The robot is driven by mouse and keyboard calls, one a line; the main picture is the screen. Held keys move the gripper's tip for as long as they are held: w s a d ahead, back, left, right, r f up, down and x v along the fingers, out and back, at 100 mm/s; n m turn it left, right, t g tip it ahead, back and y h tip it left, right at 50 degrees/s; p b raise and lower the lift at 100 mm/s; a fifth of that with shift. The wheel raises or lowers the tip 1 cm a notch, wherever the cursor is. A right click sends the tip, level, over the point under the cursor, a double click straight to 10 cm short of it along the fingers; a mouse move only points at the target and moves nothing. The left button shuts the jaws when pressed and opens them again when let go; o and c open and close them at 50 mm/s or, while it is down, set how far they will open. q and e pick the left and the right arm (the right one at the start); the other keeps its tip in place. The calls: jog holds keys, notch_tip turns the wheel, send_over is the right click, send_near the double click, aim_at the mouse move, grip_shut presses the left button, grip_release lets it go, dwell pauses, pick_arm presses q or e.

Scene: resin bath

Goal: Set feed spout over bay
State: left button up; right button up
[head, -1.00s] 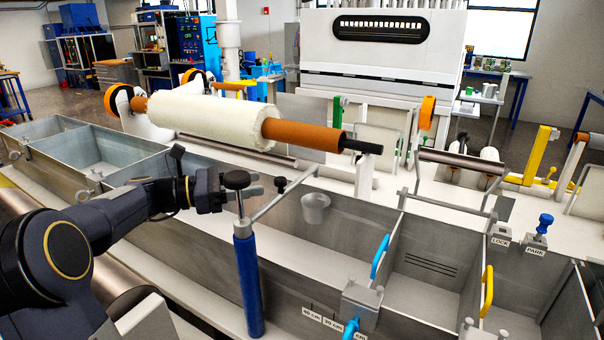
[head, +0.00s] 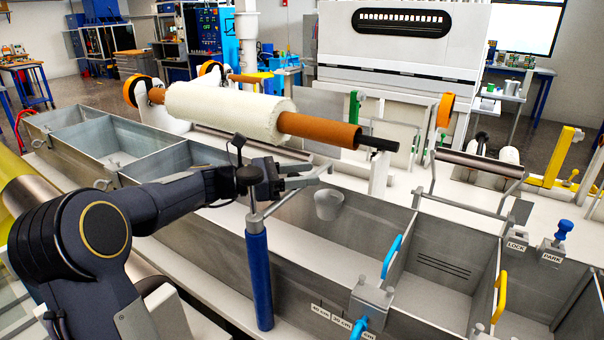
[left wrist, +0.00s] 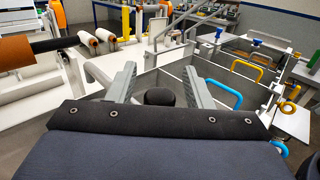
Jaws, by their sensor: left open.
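The feed spout is a thin grey arm (head: 284,200) on top of a blue post (head: 259,280) at the near wall of the long steel bath (head: 290,290). It slants up to the right over the bath. A dark round knob (head: 248,177) tops the post. My left gripper (head: 297,177) is open above the spout arm, just right of the post. In the left wrist view a black knob (left wrist: 160,97) sits between its spread fingers, with a gap to each side. I cannot tell whether it is the post's knob. My right gripper is not in view.
A pale cup (head: 329,204) shows inside the bath. Divider plates with a blue handle (head: 391,257) and yellow handle (head: 500,295) stand at right, near LOCK and PARK labels (head: 517,245).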

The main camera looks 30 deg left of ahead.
pick_arm(q)
jog(key=shift+c, duration=0.4)
grip_shut()
